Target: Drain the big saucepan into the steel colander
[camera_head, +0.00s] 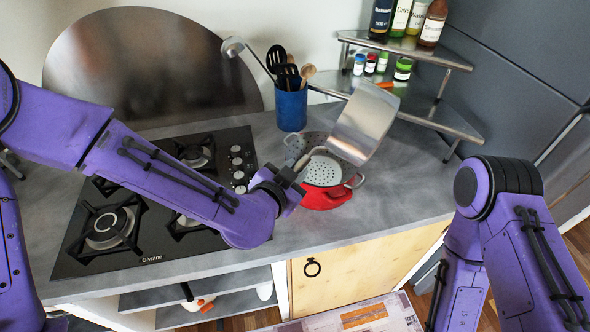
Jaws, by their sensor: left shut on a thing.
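The big steel saucepan (362,122) is held up in the air, strongly tilted, above and to the right of the steel colander (323,172). My left gripper (291,176) is shut on the saucepan's handle, just left of the colander. The colander's perforated inside shows, and it appears to sit in a red pot (326,198) on the counter. The gripper and saucepan hide part of its rim. I see no water stream, and the saucepan's contents are not visible. My right arm is at the right, but its gripper is outside the picture.
A black gas hob (150,215) lies to the left. A blue utensil holder (291,108) stands behind the colander. A tiered steel corner shelf (425,108) with bottles and small jars is at the back right. The grey counter (395,190) is clear right of the red pot.

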